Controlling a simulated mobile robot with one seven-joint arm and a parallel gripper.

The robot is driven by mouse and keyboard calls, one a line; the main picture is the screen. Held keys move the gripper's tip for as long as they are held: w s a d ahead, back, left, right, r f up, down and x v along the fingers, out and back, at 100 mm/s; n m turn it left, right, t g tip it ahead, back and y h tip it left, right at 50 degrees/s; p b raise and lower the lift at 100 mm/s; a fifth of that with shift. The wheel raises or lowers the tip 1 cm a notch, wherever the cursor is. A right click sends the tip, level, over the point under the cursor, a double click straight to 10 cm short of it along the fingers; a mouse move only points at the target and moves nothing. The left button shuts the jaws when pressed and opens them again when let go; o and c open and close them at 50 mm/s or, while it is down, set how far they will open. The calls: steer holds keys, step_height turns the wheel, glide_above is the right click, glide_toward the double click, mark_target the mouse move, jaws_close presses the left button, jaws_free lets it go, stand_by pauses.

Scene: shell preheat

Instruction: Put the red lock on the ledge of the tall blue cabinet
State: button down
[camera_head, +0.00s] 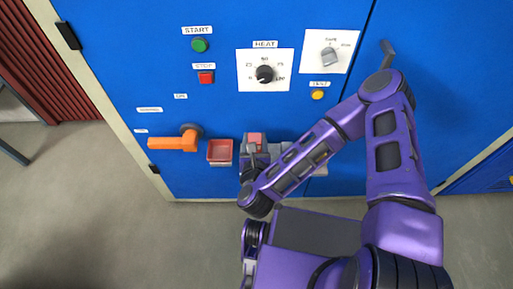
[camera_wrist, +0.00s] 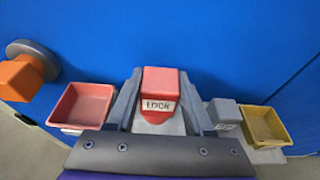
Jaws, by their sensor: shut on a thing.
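The red lock (camera_wrist: 160,85), a red block with a white LOCK label, is between the two fingers of my gripper (camera_wrist: 160,100) in the wrist view. My gripper is shut on it. In the head view the lock's red top (camera_head: 256,138) shows at my gripper (camera_head: 255,150), close to the front of the tall blue cabinet (camera_head: 130,60). A light grey ledge (camera_wrist: 178,127) shows below the lock. I cannot tell whether the lock touches the ledge or is held just above it.
A red tray (camera_wrist: 84,104) is left of the lock. A small grey labelled block (camera_wrist: 224,112) and a yellow tray (camera_wrist: 265,125) are to its right. An orange handle (camera_head: 174,143) sticks out at the left. Buttons and a HEAT dial (camera_head: 265,74) are higher on the cabinet.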

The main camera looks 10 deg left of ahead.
steer(key=shift+f+b, duration=0.4)
steer(key=shift+f, duration=1.55)
steer(key=shift+f, duration=0.2)
steer(key=shift+c, duration=1.4)
jaws_free()
steer(key=shift+r, duration=0.1)
